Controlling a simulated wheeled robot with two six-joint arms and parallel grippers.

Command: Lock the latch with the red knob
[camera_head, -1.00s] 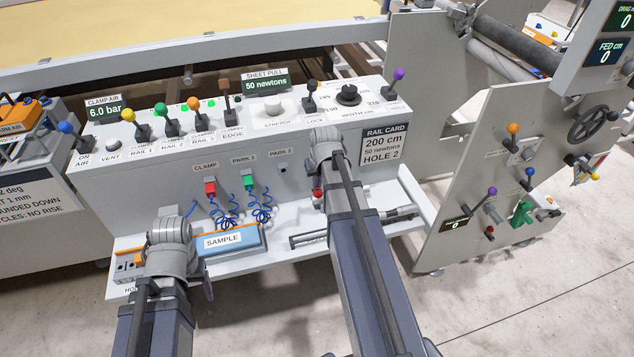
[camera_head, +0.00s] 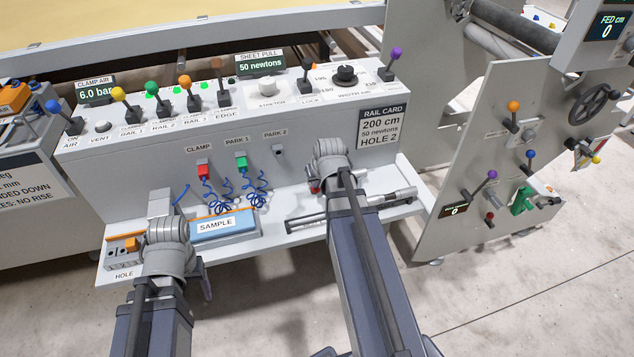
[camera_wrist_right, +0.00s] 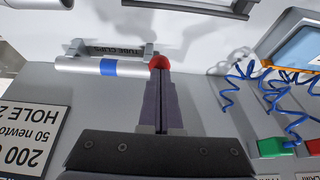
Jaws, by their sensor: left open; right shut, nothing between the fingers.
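The red knob (camera_wrist_right: 159,62) shows in the right wrist view just beyond the tips of my right gripper (camera_wrist_right: 160,82). The gripper is shut with nothing between its fingers, and I cannot tell whether it touches the knob. In the head view a small part of the red knob (camera_head: 314,187) shows beside my right wrist, low on the console front. My right arm hides the rest of the latch. My left gripper (camera_head: 203,280) is open at the lower left, near the shelf's front edge, mostly hidden by its wrist.
A blue SAMPLE box (camera_head: 224,228) lies on the shelf between my arms. Red (camera_head: 203,172) and green (camera_head: 241,163) plugs with coiled blue cables hang above it. A grey tube with a blue band (camera_wrist_right: 108,67) lies beside the knob. The RAIL CARD (camera_head: 381,128) is at the right.

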